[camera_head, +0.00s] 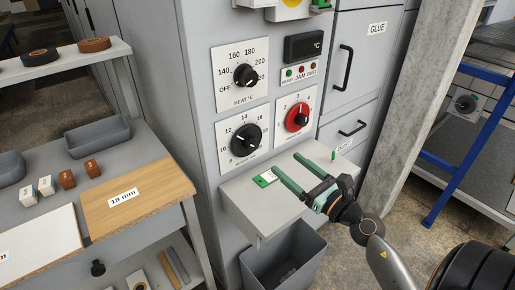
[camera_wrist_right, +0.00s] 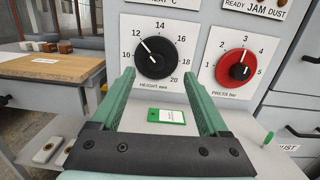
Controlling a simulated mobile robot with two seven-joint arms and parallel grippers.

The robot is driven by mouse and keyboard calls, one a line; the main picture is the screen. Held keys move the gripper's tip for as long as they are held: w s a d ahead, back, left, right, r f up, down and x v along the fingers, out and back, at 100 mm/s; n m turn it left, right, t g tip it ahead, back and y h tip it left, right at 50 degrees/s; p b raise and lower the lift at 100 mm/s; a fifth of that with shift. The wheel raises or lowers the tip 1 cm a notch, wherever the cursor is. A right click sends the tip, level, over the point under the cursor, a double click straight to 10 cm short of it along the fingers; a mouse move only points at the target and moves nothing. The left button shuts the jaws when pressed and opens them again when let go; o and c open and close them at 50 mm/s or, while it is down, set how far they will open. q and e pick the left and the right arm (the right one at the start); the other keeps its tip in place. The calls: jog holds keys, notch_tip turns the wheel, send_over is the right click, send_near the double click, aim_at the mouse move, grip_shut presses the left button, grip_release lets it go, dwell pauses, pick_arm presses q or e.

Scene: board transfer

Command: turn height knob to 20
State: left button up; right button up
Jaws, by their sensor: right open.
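The black height knob (camera_head: 246,141) is on a white dial plate on the front of the grey machine. It also shows in the right wrist view (camera_wrist_right: 155,58), where its white pointer points up-left, close to the 12 mark; 20 is at the lower right of the scale. My right gripper (camera_head: 284,162) is open and empty, with its two green fingers directed at the machine front. In the right wrist view the fingers (camera_wrist_right: 157,70) spread below and to either side of the height knob, not touching it. My left gripper is not in view.
The red press knob (camera_head: 297,117) is right of the height knob, and the black heat knob (camera_head: 246,75) is above. A grey shelf (camera_head: 245,205) with a green-and-white tag (camera_head: 265,178) sits below. A bench with boards (camera_head: 135,196) stands at left.

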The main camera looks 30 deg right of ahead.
aim_at(255, 146)
jog(key=w, duration=0.4)
jog(key=w+a+f+n+p, duration=0.1)
jog(key=w, duration=0.3)
jog(key=w+n, duration=0.1)
jog(key=w, duration=0.3)
jog(key=shift+w+a+f+g+y, duration=0.15)
jog(key=shift+a+f+g+y, duration=0.15)
jog(key=shift+a+g, duration=0.1)
grip_shut()
